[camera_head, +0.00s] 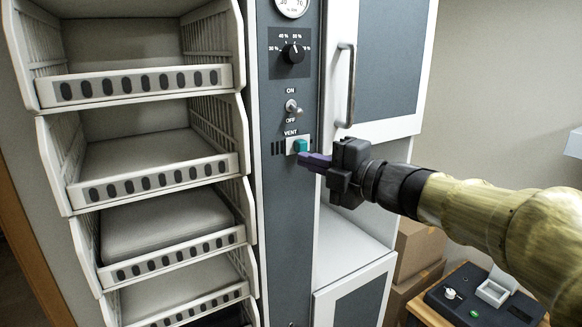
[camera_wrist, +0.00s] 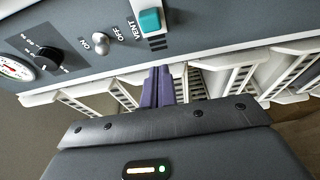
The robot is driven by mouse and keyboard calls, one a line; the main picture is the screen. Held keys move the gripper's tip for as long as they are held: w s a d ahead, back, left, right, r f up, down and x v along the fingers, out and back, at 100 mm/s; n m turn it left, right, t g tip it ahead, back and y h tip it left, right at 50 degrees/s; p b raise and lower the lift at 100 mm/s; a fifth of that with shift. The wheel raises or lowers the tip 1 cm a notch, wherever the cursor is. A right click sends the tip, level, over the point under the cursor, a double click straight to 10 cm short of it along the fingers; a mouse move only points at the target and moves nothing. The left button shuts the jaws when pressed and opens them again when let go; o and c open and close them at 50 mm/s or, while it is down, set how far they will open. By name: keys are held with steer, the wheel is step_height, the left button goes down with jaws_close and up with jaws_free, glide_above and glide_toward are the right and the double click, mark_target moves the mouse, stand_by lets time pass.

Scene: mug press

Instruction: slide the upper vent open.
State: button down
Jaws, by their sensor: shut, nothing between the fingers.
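The vent (camera_head: 291,147) is on the grey control panel, under the word VENT. It has a teal knob (camera_head: 300,145) on a white plate, with dark slits (camera_head: 278,148) showing to the left of it. In the wrist view the teal knob (camera_wrist: 150,20) is near the top, with slits beside it. My gripper (camera_head: 303,159) is shut and empty, its purple fingers pointing at the panel just below and right of the knob. In the wrist view the fingertips (camera_wrist: 158,70) show a gap to the knob. Whether they touch the panel cannot be told.
Above the vent are an ON/OFF toggle (camera_head: 292,107), a rotary dial (camera_head: 292,53) and a gauge (camera_head: 291,5). White bins (camera_head: 150,180) are stacked at the left. A door handle (camera_head: 346,85) stands out right of the panel. Cardboard boxes (camera_head: 416,245) stand behind my arm.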

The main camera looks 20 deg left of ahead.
steer(key=w+d+f+m+t+h+b, duration=0.1)
steer(key=w+d+f+m+t+h, duration=0.4)
steer(key=d+f+m, duration=0.5)
steer(key=w+d+f+m+t+h, duration=0.2)
steer(key=d+f+m+h, duration=0.6)
steer(key=d, duration=0.4)
steer(key=s+d+f+m+g+h, duration=0.45)
steer(key=s+d+f+m, duration=0.55)
steer(key=f, duration=0.4)
steer(key=s+d+f+m+g, duration=0.1)
steer(key=s+f+m+g, duration=0.3)
steer(key=s, duration=0.7)
step_height(320, 180, down, 2)
steer(key=shift+d+f+g, duration=0.2)
steer(key=shift+g, duration=0.55)
steer(key=shift+w, duration=0.1)
